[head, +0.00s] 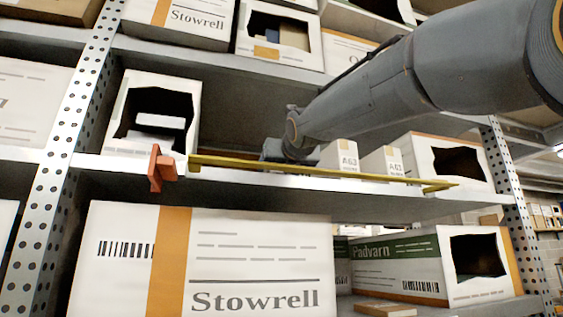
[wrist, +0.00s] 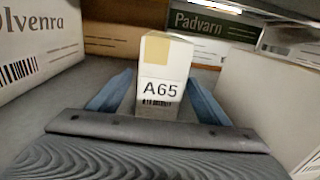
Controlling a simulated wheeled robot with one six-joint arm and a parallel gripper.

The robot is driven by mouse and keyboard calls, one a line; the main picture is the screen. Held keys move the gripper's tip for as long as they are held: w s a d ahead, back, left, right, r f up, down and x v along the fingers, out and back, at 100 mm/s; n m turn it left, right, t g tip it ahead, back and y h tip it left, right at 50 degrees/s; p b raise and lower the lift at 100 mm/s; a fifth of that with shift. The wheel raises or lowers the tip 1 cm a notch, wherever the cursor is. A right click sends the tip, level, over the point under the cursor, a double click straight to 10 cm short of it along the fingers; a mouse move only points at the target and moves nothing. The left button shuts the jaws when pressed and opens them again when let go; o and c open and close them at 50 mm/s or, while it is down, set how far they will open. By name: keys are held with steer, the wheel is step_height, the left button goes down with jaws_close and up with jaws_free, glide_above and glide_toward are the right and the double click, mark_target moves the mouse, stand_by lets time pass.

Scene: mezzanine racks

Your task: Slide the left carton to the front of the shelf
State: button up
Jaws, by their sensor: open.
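A small white carton marked A65 (wrist: 163,92) stands upright in the middle of the wrist view, with a tan tape patch on top. My gripper (wrist: 160,104) is open, with one blue finger on each side of this carton. I cannot tell whether either finger touches it. In the head view my gripper (head: 285,149) reaches into the middle shelf (head: 300,192), and the arm hides the A65 carton. Two more small white cartons, a nearer one (head: 341,155) and one further right (head: 383,162), stand right of my gripper.
A yellow bar (head: 320,172) runs along the shelf front, with a red bracket (head: 160,168) at its left end. Large torn-open cartons stand at the left (head: 150,112) and right (head: 452,160). In the wrist view, a large carton (wrist: 38,42) is left and a white surface (wrist: 268,95) right.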

steer(key=shift+p+x, duration=0.75)
steer(key=shift+x, duration=1.25)
steer(key=c, duration=1.4)
